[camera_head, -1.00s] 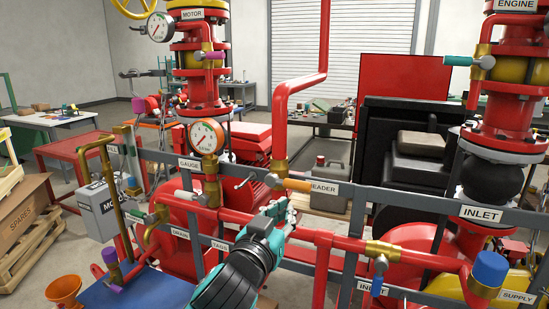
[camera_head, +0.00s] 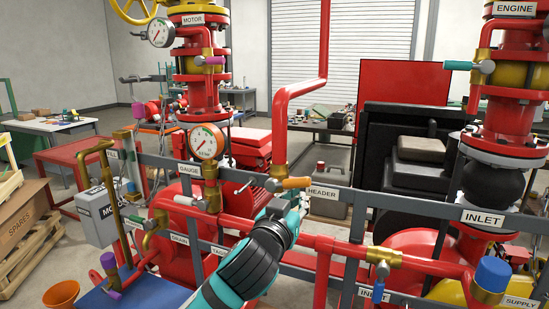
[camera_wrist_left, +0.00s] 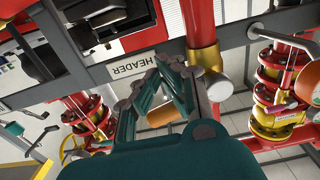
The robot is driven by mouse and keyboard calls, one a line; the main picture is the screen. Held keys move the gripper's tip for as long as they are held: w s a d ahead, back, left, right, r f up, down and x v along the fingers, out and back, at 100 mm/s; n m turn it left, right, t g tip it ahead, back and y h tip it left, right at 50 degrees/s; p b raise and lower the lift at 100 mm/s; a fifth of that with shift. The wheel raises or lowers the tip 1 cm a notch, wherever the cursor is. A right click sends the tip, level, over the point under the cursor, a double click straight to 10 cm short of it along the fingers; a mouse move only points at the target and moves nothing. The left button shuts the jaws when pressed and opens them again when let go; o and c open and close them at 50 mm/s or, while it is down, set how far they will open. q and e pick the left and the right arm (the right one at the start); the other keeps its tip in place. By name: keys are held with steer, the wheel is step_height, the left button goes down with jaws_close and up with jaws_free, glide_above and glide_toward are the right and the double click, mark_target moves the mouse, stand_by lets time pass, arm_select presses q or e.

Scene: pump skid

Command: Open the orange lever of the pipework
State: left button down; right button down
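The orange lever (camera_head: 297,183) sticks out sideways to the right from a brass valve (camera_head: 276,176) at the foot of a red vertical pipe, in front of the rail with the HEADER label (camera_head: 325,193). My left gripper (camera_head: 298,203) is just below the lever in the head view, its fingers partly hidden by my wrist. In the left wrist view my left gripper's fingers (camera_wrist_left: 160,70) come together at the tips with nothing seen between them. The orange lever (camera_wrist_left: 163,115) shows behind and between the finger links. I cannot tell whether they touch. My right gripper is not in view.
A gauge (camera_head: 206,142) and grey-handled valve stand left of the lever. A red pipe (camera_head: 330,243) with a blue lever (camera_head: 377,292) runs below. The grey rail (camera_head: 415,216) and the blue-capped pipe end (camera_head: 493,273) lie to the right.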

mark_target(297, 187)
arm_select(q)
step_height(297, 187, up, 3)
steer(key=shift+s+d+r+p, duration=0.15)
steer(key=shift+r+p, duration=0.05)
steer(key=shift+p, duration=0.7)
steer(key=r+p, duration=0.1)
steer(key=a+r+p, duration=0.1)
steer(key=shift+w+r+p, duration=0.2)
steer(key=shift+r+p, duration=0.1)
steer(key=shift+r, duration=0.1)
steer(key=shift+w+a+r+p, duration=0.2)
steer(key=shift+a+r+p, duration=0.35)
steer(key=shift+a+p, duration=0.1)
steer(key=shift+f, duration=0.2)
steer(key=shift+s+d, duration=0.25)
steer(key=shift+d, duration=0.4)
steer(key=p+v, duration=0.1)
steer(key=v, duration=0.8)
